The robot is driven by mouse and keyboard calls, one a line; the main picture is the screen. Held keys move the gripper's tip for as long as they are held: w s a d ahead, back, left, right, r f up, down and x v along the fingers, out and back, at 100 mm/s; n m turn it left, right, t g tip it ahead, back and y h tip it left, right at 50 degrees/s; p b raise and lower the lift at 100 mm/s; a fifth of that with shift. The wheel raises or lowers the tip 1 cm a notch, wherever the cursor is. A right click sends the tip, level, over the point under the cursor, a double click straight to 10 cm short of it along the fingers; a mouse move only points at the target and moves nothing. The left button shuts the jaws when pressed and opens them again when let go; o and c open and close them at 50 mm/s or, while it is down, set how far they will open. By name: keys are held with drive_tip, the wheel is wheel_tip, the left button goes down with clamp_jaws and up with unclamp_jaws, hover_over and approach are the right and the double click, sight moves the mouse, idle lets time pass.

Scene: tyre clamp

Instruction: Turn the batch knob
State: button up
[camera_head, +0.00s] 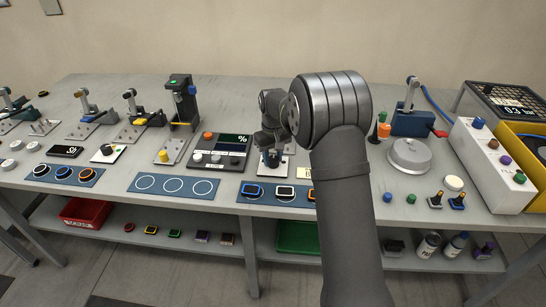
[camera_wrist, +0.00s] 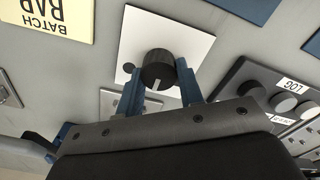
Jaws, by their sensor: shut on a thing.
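The batch knob (camera_wrist: 158,68) is a black round knob with a pale pointer line, on a white square plate (camera_wrist: 190,38). In the wrist view a yellow label reading BATCH BAR (camera_wrist: 58,16) lies beside the plate. My gripper (camera_wrist: 159,82) has one blue finger on each side of the knob and is shut on it. In the head view my gripper (camera_head: 272,158) points down at the plate near the middle of the bench. There my gripper and arm hide the knob and part of the label (camera_head: 304,173).
Left of my gripper is a dark panel (camera_head: 222,144) with several knobs and a display. A blue mat (camera_head: 271,201) with framed pieces lies in front. A tall black clamp (camera_head: 181,100) stands behind left. A grey round lid (camera_head: 409,154) sits to the right.

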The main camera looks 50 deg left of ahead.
sight(273, 158)
idle(0.4)
drive_tip(key=o, duration=1)
wheel_tip(273, 158, up, 18)
drive_tip(key=shift+f, duration=0.25)
drive_tip(key=shift+f, duration=0.1)
wheel_tip(273, 158, down, 17)
drive_tip(key=shift+f, duration=0.2)
idle(0.5)
drive_tip(key=shift+r, duration=0.15)
